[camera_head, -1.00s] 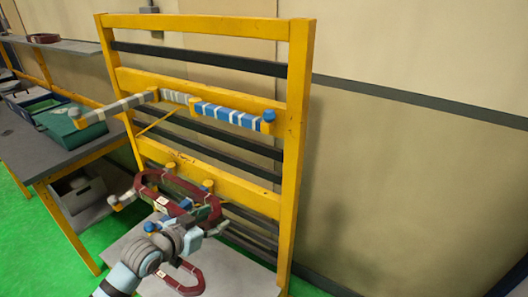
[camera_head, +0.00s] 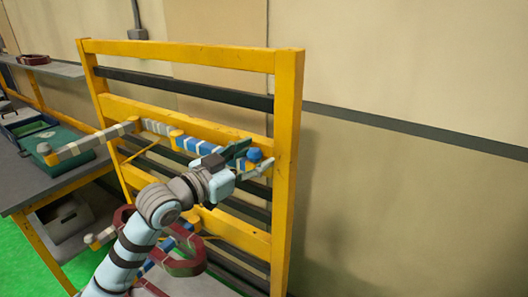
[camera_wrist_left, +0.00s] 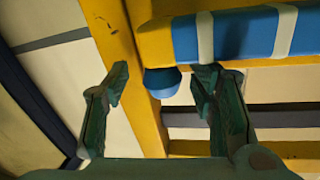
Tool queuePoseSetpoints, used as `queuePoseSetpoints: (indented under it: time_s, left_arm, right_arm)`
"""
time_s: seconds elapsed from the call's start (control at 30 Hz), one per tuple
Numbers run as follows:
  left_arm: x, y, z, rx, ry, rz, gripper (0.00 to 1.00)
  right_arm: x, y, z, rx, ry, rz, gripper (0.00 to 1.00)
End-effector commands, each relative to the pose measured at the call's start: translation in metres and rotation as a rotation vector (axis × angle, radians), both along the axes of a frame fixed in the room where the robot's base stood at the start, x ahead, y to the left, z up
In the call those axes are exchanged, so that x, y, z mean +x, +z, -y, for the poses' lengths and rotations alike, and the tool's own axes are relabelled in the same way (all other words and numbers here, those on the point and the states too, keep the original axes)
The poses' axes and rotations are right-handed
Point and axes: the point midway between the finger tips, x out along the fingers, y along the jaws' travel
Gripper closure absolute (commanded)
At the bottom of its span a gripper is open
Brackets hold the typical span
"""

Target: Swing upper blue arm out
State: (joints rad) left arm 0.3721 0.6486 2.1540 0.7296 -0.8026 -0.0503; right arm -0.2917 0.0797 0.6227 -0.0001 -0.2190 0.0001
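The upper blue arm (camera_head: 193,146) is banded blue and white and lies along the upper yellow bar of the rack, its right part hidden behind my left gripper. Its blue end knob (camera_head: 254,155) shows by the right post. My left gripper (camera_head: 256,161) is at that end, fingers apart on either side of the knob. In the left wrist view, the open fingers (camera_wrist_left: 160,82) flank the blue knob (camera_wrist_left: 162,81), with gaps visible on both sides. The banded blue arm (camera_wrist_left: 235,36) runs right from a yellow end piece. My right gripper is not in view.
The yellow rack (camera_head: 289,150) stands against the wall. An upper grey arm (camera_head: 85,147) sticks out left over a table with a green box (camera_head: 60,150). The space right of the rack is clear.

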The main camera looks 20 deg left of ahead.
Motion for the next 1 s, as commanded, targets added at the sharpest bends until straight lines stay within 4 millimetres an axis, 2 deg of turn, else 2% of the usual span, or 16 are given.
queuePoseSetpoints:
  time_s: [0.23,0.53,0.83,1.0]
  left_arm:
    - [-0.004,0.0,-0.009,0.003,0.018,-0.001,0.53]
    - [-0.004,0.0,-0.009,0.003,0.018,0.001,1.0]
    - [-0.004,0.0,-0.006,0.004,0.006,0.002,1.0]
    - [-0.008,-0.001,0.003,0.002,-0.053,0.003,1.0]
  right_arm:
    - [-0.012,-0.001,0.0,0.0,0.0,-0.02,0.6]
    - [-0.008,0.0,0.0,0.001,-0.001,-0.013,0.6]
    - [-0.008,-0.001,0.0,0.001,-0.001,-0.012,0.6]
    - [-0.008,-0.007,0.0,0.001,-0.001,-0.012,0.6]
